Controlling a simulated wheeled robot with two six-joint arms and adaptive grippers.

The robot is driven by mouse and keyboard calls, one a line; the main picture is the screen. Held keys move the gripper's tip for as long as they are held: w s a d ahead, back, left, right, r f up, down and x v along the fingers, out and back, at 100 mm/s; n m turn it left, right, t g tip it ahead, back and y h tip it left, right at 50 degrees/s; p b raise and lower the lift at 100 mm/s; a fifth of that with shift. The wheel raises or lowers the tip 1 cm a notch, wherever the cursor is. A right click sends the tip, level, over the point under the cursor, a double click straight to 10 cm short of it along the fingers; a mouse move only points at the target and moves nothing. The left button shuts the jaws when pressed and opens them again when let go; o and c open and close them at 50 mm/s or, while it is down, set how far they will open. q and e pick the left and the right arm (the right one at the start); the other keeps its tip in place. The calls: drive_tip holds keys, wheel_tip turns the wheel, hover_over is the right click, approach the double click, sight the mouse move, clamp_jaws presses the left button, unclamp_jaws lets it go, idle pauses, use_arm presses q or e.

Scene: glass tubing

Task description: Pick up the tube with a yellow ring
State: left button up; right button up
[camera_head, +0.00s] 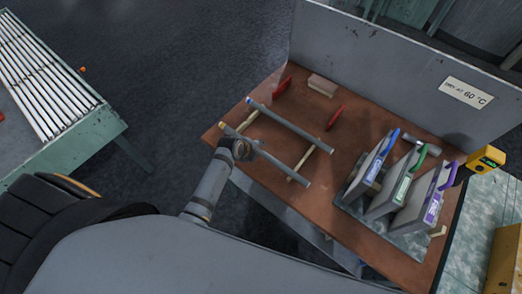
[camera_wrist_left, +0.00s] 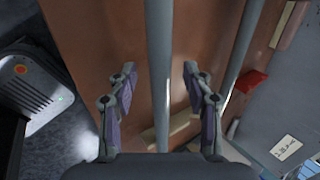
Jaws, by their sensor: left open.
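The grey tube with a yellow ring (camera_head: 283,168) lies on two pale wooden rests on the brown table, its yellow end at the upper left. A second grey tube, with a blue ring (camera_head: 290,126), lies roughly parallel behind it. My left gripper (camera_head: 243,148) is over the yellow-ringed tube and hides part of it. In the left wrist view, my open gripper (camera_wrist_left: 160,72) has a finger on each side of a grey tube (camera_wrist_left: 159,40); no ring shows there, and I cannot tell its height above the tube. The other tube (camera_wrist_left: 243,55) is to the right.
Red pieces (camera_head: 335,117) and a pinkish block (camera_head: 322,85) are behind the tubes. A rack of upright grey plates with blue, green and purple handles (camera_head: 439,190) stands right. A grey panel (camera_head: 385,65) walls the table's back. A yellow device (camera_head: 486,158) is far right.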

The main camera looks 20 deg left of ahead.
use_arm(q)
drive_tip(key=shift+w+f, duration=0.15)
drive_tip(key=shift+f, duration=0.05)
clamp_jaws()
idle(0.3)
